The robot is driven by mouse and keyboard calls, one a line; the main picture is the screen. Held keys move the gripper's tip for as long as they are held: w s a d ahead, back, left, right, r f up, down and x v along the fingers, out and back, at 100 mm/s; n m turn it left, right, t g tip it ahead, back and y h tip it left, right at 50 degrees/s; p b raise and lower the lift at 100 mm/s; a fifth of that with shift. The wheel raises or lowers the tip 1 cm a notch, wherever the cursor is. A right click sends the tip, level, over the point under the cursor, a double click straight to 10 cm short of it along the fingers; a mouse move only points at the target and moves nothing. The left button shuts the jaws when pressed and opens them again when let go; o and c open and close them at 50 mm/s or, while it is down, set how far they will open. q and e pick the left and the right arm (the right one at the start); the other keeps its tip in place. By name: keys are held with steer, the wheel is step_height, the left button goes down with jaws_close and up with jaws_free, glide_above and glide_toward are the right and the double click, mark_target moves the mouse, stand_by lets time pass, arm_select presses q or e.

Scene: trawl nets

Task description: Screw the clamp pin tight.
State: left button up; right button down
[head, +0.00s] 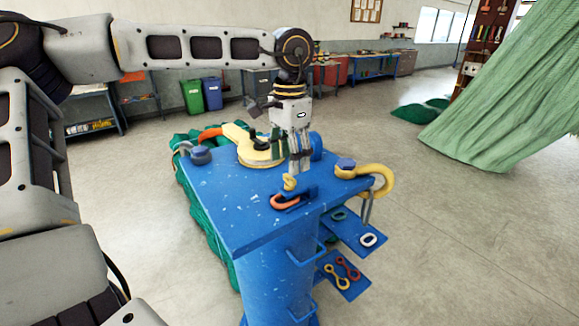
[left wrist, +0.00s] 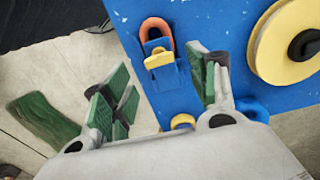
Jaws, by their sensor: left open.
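An orange shackle (head: 285,202) lies in a small blue holder (head: 305,191) on the blue table top (head: 235,215). A yellow pin head (head: 289,183) stands at the holder. In the left wrist view the orange shackle (left wrist: 147,24) is at the top, with the yellow pin head (left wrist: 158,58) just below it. My left gripper (head: 299,168) is above the holder, pointing down, close to the pin head. My right gripper is out of view.
A yellow sheave (head: 262,158) lies behind on the table. A yellow hook (head: 383,178) hangs at the right edge. Blue side shelves (head: 352,232) hold links. Green net (head: 215,235) hangs at the table's left. Open floor lies to the right.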

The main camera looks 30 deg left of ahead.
arm_select(q)
step_height(320, 180, up, 8)
stand_by(0.5)
stand_by(0.5)
